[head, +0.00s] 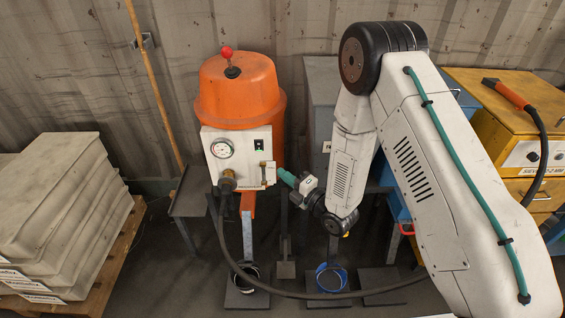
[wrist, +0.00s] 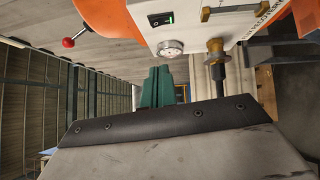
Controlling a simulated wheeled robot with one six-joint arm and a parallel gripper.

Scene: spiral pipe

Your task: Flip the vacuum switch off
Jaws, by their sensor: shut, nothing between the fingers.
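The vacuum is an orange tank (head: 240,90) with a white front panel (head: 245,165). The vacuum switch (head: 258,145) is a small black rocker with a green part, at the panel's upper right; it also shows in the wrist view (wrist: 160,20), with the green at one end. My gripper (head: 280,172) has teal fingers, shut and empty, just right of the panel and lower than the switch. In the wrist view my gripper (wrist: 157,70) points towards the panel, apart from the switch in the picture. Whether the fingertips touch the panel's side cannot be told.
A round gauge (head: 222,148), a brass valve with a black hose (head: 227,182) and a brass handle (head: 265,173) stand out from the panel. A red-knobbed lever (head: 227,54) tops the tank. Stacked grey slabs (head: 60,205) are left, a yellow cabinet (head: 500,125) right.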

